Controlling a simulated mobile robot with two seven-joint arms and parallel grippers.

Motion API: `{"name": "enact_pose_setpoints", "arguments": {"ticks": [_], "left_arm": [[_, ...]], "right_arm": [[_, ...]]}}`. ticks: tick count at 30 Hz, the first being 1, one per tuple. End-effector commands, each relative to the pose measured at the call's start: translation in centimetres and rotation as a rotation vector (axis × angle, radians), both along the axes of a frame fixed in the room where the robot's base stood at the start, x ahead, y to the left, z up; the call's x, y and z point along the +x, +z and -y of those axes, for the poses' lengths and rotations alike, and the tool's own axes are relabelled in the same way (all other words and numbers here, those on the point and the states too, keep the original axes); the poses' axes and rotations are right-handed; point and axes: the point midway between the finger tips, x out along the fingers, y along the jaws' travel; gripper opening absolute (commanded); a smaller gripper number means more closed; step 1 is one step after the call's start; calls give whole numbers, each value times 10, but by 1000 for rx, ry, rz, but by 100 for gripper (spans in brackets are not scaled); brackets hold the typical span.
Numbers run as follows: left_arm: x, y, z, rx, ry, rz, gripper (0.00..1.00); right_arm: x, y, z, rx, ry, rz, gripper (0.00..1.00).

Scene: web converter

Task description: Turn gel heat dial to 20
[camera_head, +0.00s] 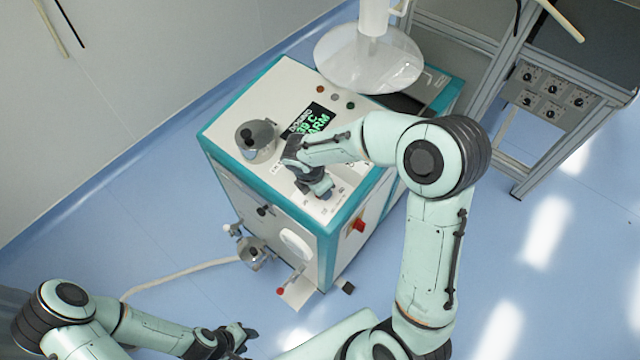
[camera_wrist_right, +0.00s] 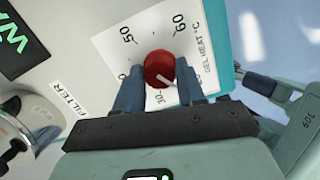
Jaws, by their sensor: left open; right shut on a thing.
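The gel heat dial (camera_wrist_right: 157,66) is a round red knob on a white scale plate (camera_wrist_right: 118,47) marked "GEL HEAT °C", with 50, 60 and 30 readable. Its white pointer line points down and to the right in the right wrist view, near the 30 mark. My right gripper (camera_wrist_right: 160,80) is shut on the dial, one dark finger on each side. In the head view my right gripper (camera_head: 318,187) is over the front part of the machine top and hides the dial. My left gripper (camera_head: 246,336) is open and empty, low over the floor.
The teal-edged machine (camera_head: 232,165) carries a lit display (camera_head: 308,121), a metal cup (camera_head: 256,141) and a clear round cover (camera_head: 366,62). A red switch (camera_head: 359,225) is on its side. A metal frame with a knob panel (camera_head: 545,93) stands at right.

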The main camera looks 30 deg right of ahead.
Motion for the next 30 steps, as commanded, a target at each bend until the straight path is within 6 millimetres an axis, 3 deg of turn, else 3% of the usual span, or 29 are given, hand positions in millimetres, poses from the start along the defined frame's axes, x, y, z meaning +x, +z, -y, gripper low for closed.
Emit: {"name": "enact_pose_setpoints", "arguments": {"ticks": [12,29,30], "left_arm": [[11,10,0,0,0,12,43],[12,10,0,0,0,13,43],[12,10,0,0,0,13,43]], "right_arm": [[1,1,0,-11,196,-26,9],[0,1,0,-15,228,-32,9],[0,1,0,-15,228,-32,46]]}}
